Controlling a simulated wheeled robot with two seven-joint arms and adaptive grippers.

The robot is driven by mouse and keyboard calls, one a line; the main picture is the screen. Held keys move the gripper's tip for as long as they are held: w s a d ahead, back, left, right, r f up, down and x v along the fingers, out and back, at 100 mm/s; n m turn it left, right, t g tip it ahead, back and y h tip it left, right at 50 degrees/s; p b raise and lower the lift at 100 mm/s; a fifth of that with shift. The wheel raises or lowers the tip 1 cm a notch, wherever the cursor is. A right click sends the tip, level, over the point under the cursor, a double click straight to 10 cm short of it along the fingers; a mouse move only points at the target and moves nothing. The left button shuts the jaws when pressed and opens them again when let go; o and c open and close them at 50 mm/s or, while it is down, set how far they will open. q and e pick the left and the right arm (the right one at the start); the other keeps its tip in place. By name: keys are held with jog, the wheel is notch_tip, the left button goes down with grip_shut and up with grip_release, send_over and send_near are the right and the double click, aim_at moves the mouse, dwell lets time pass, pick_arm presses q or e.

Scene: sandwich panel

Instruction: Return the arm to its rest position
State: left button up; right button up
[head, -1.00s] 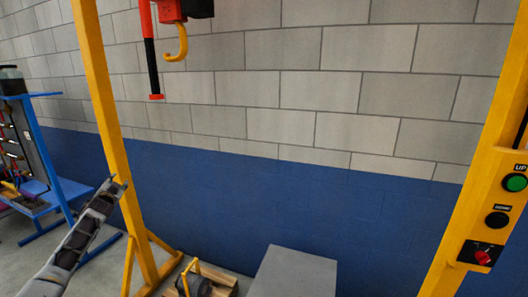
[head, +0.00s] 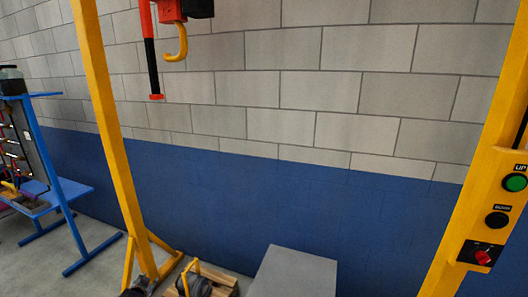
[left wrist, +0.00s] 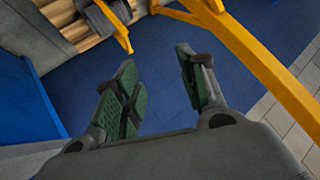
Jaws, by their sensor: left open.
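My left gripper (left wrist: 160,88) shows in the left wrist view with its two green-padded fingers spread apart and nothing between them. In the head view only a small dark piece of my left arm shows at the bottom edge, near the foot of the yellow post. My right gripper is in neither view.
A yellow post (head: 113,150) stands left. A control panel with buttons (head: 495,215) is on the right post. A hook (head: 178,45) hangs above. A grey box (head: 295,275) and a pallet (head: 222,289) are low in front. A blue rack (head: 62,198) stands far left.

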pick_arm(q)
jog(key=s+d+f+g+h, duration=0.1)
jog(key=s+d+f+g, duration=0.1)
jog(key=s+d+f, duration=0.55)
jog(key=s+d+f+g, duration=0.1)
jog(key=s+d+f, duration=0.2)
jog(key=s+f, duration=0.85)
jog(key=s+d+f+g+h, duration=0.1)
jog(key=s+d+f+g, duration=0.1)
jog(key=s+d+f, duration=0.55)
jog(key=s+d+f+g, duration=0.1)
jog(key=s+d+f, duration=0.1)
jog(key=s, duration=1.1)
jog(key=s+d+f+g+h, duration=0.1)
jog(key=s+f, duration=0.3)
jog(key=s, duration=0.8)
jog(key=s+d+f+g, duration=0.2)
jog(key=s+d, duration=0.2)
jog(key=s, duration=0.9)
jog(key=shift+s+f+n, duration=0.3)
jog(key=shift+s+f, duration=0.05)
jog(key=shift+f, duration=0.05)
jog(key=shift+d, duration=0.15)
